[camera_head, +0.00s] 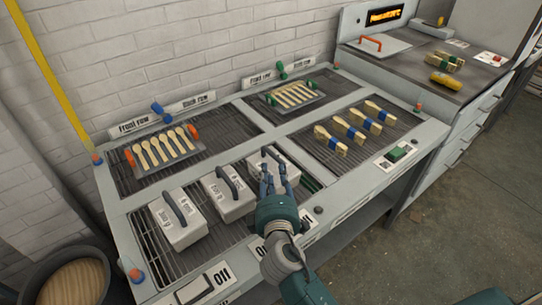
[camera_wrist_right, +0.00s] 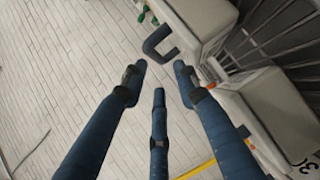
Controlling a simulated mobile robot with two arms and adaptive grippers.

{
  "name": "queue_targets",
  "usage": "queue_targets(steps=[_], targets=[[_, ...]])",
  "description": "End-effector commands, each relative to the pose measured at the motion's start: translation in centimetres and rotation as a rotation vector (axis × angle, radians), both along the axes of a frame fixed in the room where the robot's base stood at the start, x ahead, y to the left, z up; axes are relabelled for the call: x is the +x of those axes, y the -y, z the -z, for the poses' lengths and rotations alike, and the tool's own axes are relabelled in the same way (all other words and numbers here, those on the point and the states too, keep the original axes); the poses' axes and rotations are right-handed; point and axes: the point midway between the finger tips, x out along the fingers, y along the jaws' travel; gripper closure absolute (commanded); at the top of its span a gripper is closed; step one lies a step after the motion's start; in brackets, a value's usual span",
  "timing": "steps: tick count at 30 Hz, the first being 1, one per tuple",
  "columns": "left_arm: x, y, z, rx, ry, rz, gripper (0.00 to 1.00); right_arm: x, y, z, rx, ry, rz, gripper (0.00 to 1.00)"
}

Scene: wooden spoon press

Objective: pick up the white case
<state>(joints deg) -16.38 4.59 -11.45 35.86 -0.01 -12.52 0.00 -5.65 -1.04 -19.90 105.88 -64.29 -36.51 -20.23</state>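Three white cases with dark handles stand in a row on the front left grill of the press: the left case (camera_head: 178,232), the middle case (camera_head: 236,208) and the right case (camera_head: 254,166). My right gripper (camera_head: 277,170) is over the right case and partly hides it. In the right wrist view its three blue fingers (camera_wrist_right: 159,82) are spread apart with nothing between them. A dark curved handle (camera_wrist_right: 160,42) shows just ahead of the fingertips, beside a white case body (camera_wrist_right: 262,98). My left gripper is not in view.
Wooden spoons lie on two racks, the left rack (camera_head: 165,158) and the right rack (camera_head: 295,103). Banded spoon bundles (camera_head: 355,127) lie on the right grill. A side counter (camera_head: 425,65) stands at the back right. A round bin (camera_head: 75,280) is at lower left.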

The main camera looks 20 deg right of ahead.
Motion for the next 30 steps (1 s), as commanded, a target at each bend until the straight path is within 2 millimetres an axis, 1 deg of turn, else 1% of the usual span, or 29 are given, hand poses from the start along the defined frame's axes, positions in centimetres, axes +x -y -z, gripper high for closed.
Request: queue_targets(steps=[1, 3, 5, 8, 9, 12, 13, 15, 17, 20, 21, 24, 27, 30], targets=[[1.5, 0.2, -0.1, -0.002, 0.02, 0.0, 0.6, 0.1, -0.2, -0.1, -0.007, 0.003, -0.005, 0.7], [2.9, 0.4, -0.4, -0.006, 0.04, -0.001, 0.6, 0.6, -0.3, -0.2, -0.014, 0.007, -0.009, 0.7], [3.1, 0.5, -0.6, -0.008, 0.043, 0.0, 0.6, 1.3, -0.2, -0.2, -0.016, 0.007, -0.01, 0.7], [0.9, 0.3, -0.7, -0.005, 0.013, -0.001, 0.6, 2.9, 0.3, 0.0, -0.016, 0.007, -0.009, 0.7], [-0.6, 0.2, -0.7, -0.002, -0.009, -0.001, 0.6, 3.6, 0.4, 0.1, -0.015, 0.006, -0.009, 0.7], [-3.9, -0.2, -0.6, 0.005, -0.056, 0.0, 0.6, 4.8, 0.7, 0.4, -0.014, 0.006, -0.008, 0.7], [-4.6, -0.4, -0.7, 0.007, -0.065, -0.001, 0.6, 5.1, 0.8, 0.4, -0.014, 0.007, -0.009, 0.7], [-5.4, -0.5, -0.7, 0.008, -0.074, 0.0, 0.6, 5.5, 0.9, 0.6, -0.012, 0.006, -0.008, 0.7], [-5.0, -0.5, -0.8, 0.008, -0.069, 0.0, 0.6, 5.8, 1.0, 0.6, -0.012, 0.006, -0.008, 0.7], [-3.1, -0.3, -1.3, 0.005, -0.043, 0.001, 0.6, 6.9, 1.5, 0.8, -0.014, 0.005, -0.008, 0.7], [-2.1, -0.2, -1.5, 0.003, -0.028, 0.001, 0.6, 7.6, 1.7, 0.9, -0.014, 0.005, -0.008, 0.7], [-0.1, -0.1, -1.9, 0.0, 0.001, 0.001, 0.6, 9.0, 2.2, 1.3, -0.014, 0.005, -0.008, 0.7], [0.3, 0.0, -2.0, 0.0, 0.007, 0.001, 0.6, 10.0, 2.4, 1.5, -0.012, 0.005, -0.009, 0.7], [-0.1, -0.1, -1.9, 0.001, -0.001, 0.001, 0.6, 10.5, 2.5, 1.6, -0.011, 0.006, -0.008, 0.7]])
